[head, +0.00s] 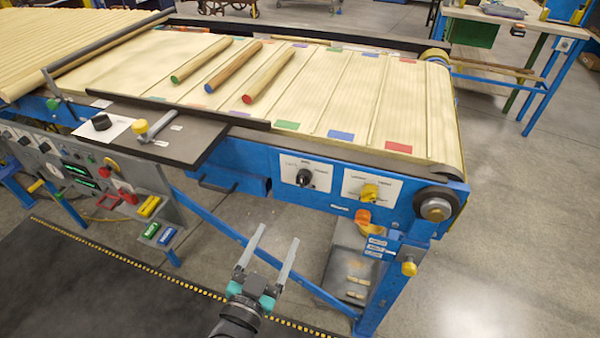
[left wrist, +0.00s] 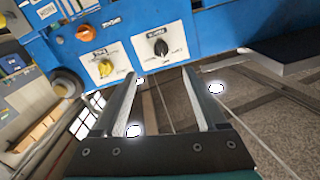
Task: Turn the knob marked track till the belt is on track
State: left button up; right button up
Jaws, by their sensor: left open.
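The cream belt (head: 438,112) runs over an end roller (head: 437,208) at the right of the blue frame. On the frame's front, a black knob (head: 304,177) and a yellow knob (head: 369,192) sit on white plates; their lettering is too small to read, so I cannot tell which is marked track. In the left wrist view the black knob (left wrist: 160,47) lies beyond the fingertips, and the yellow knob (left wrist: 105,68) is left of them. My left gripper (head: 277,236) is open and empty, below and in front of the knobs, touching neither. My right gripper is out of view.
Three dowels (head: 268,76) lie on the belt. An orange knob (head: 362,217) and another yellow knob (head: 409,268) sit lower on the frame. A control panel (head: 75,170) with buttons and a grey shelf (head: 160,135) are at left. Open floor lies to the right.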

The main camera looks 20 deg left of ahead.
aim_at(301, 183)
pick_arm(q)
jog(key=w, duration=0.5)
jog(key=w+b, duration=0.1)
jog(key=w, duration=0.4)
jog(key=w+b, duration=0.1)
jog(key=w, duration=0.4)
jog(key=shift+w+d+r, duration=0.15)
jog(key=shift+d+r, duration=0.15)
jog(key=shift+r, duration=0.05)
jog(key=shift+c, duration=0.3)
grip_shut()
